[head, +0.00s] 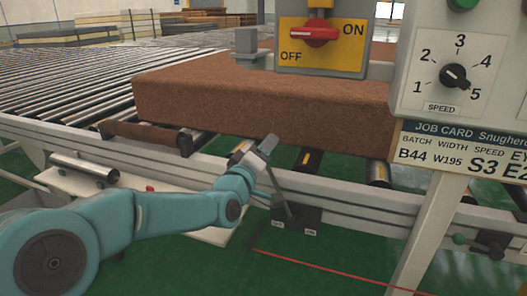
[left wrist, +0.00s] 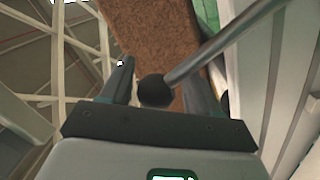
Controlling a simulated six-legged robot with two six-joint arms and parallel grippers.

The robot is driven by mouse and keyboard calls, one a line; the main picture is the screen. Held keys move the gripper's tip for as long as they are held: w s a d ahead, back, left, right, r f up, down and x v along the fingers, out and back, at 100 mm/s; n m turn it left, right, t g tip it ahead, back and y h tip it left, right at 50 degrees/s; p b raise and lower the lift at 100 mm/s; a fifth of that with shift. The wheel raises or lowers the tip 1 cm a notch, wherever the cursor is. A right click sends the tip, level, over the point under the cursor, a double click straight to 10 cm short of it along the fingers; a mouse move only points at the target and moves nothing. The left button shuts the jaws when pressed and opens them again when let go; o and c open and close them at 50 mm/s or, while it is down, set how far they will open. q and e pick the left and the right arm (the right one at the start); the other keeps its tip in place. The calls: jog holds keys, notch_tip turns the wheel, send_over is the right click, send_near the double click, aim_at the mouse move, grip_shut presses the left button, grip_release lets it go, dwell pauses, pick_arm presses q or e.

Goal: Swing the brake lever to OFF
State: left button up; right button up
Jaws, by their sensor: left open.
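The brake lever (head: 280,192) is a thin grey rod rising from a dark base plate (head: 297,217) on the conveyor's front side. It leans up and to the left in the head view, and its top is hidden by my gripper. The base plate has two small labels, too small to read surely. My left gripper (head: 268,145) is at the lever's top end. In the left wrist view, the black ball knob (left wrist: 155,90) sits between my two open fingers, with the rod running up to the right. I cannot tell whether the fingers touch it. My right gripper is out of view.
A brown mattress block (head: 260,100) lies on the roller conveyor (head: 60,80) behind my gripper. A yellow OFF/ON panel with a red switch (head: 314,33) stands above it. A speed dial panel (head: 455,75), job card (head: 465,152) and post (head: 428,235) stand at right.

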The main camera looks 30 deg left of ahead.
pick_arm(q)
jog(key=s+d+f, duration=0.1)
jog(key=s+d, duration=0.2)
jog(key=s, duration=1.3)
jog(key=shift+f+p, duration=0.15)
jog(key=shift+p, duration=0.3)
